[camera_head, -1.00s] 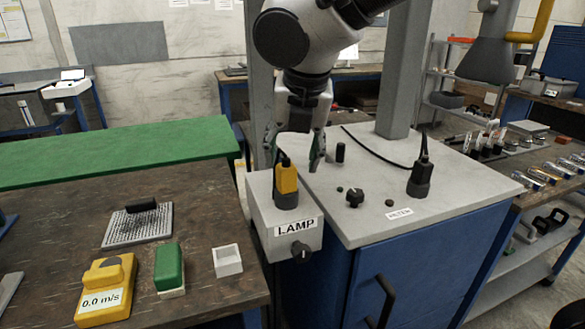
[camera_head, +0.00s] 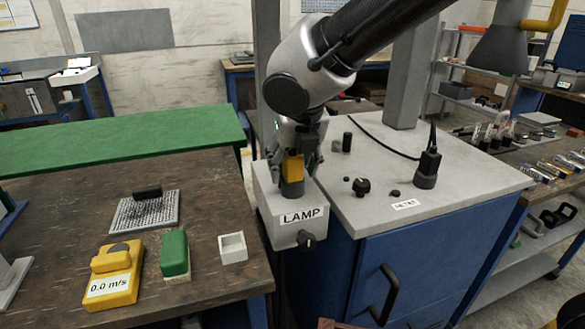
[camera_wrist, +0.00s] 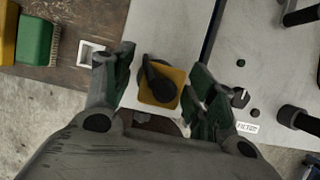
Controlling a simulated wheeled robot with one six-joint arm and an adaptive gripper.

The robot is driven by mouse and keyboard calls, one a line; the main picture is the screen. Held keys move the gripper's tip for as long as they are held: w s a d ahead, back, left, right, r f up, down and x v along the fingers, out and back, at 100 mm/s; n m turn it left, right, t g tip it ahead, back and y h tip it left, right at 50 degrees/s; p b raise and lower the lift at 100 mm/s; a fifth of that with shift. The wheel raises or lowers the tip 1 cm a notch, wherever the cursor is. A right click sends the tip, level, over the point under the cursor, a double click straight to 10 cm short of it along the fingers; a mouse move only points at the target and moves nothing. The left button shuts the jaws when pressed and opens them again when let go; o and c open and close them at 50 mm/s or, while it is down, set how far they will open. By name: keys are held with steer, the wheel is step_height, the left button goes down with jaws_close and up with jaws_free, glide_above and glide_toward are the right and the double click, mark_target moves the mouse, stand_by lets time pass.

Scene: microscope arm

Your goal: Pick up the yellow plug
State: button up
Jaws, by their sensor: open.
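The yellow plug (camera_head: 293,169) stands upright in the top of the grey LAMP box (camera_head: 297,232), its dark lower part against the box. In the wrist view the yellow plug (camera_wrist: 177,88) shows from above with a black top part. My gripper (camera_head: 295,155) is at the plug from above and behind. In the wrist view my gripper (camera_wrist: 157,92) is open, with one green-padded finger left of the plug and the other right of it. A gap shows on the left side; the right finger is close to the plug, and I cannot tell if it touches.
A black plug (camera_head: 427,165) with a cable and a black knob (camera_head: 361,187) are on the grey cabinet top at right. A yellow meter (camera_head: 112,277), green block (camera_head: 174,254) and white square holder (camera_head: 233,247) are on the wooden table at left.

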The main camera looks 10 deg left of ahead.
steer(key=c, duration=1.1)
steer(key=shift+c, duration=0.2)
